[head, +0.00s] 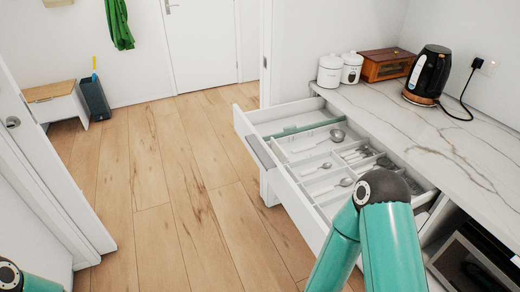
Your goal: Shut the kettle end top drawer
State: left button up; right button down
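The top drawer (291,184) under the counter on the kettle's side stands pulled well out, its white front facing left. A grey bar handle (259,152) is on its front. Inside are a white cutlery tray with spoons and other utensils, a ladle (336,136) and a green divider strip (303,129). The black kettle (430,73) stands on the counter at the back right. My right arm's teal links cross the drawer's near end and hide part of it. Only a bit of my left arm shows at bottom left. Neither gripper is in view.
The marble counter (438,143) holds two white canisters (330,71) and a wooden box (387,64). A dark appliance (468,262) sits below the counter at right. Wooden floor (170,190) is clear left of the drawer. A white door edge (45,165) stands at left.

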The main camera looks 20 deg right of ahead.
aim_at(311, 216)
jog(key=u, duration=0.15)
jog(key=i, duration=0.85)
jog(key=z, duration=0.05)
